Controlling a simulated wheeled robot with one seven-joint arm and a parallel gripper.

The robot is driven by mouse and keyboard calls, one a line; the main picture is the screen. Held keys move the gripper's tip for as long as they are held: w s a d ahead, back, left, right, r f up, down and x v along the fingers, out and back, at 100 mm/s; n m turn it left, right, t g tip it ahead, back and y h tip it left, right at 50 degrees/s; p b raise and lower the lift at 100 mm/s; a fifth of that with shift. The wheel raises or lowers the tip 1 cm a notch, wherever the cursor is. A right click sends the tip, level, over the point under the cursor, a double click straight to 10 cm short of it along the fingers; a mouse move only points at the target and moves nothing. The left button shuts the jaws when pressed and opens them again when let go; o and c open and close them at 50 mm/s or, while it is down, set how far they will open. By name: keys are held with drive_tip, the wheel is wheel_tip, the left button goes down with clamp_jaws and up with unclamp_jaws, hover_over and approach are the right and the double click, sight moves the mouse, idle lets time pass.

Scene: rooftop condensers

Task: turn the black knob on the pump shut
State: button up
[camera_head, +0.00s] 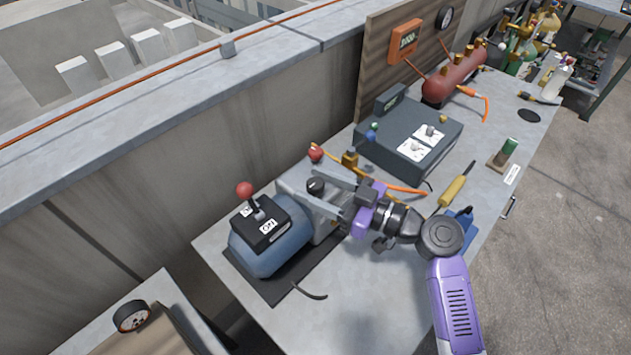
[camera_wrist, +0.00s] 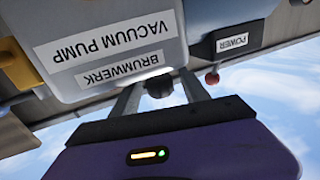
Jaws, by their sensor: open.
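The vacuum pump stands on the grey bench, with a blue motor (camera_head: 272,245) and a grey body; its labels (camera_wrist: 110,52) show upside down in the wrist view. The black knob (camera_head: 315,186) is a small round cap on top of the grey body. My gripper (camera_head: 324,190) is open, its two grey fingers reaching towards the knob from the right. In the wrist view the knob (camera_wrist: 160,87) shows dark between the fingers (camera_wrist: 160,80), with a gap seen on each side. Whether the fingers touch it cannot be told.
A red-ball switch (camera_head: 245,190) on a black box (camera_head: 266,232) stands left of the knob. A brass fitting (camera_head: 349,160), a red ball and orange hoses lie close behind my gripper. A dark grey machine (camera_head: 400,140) is behind.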

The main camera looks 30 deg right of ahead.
drive_tip(key=shift+w+a, duration=0.1)
clamp_jaws()
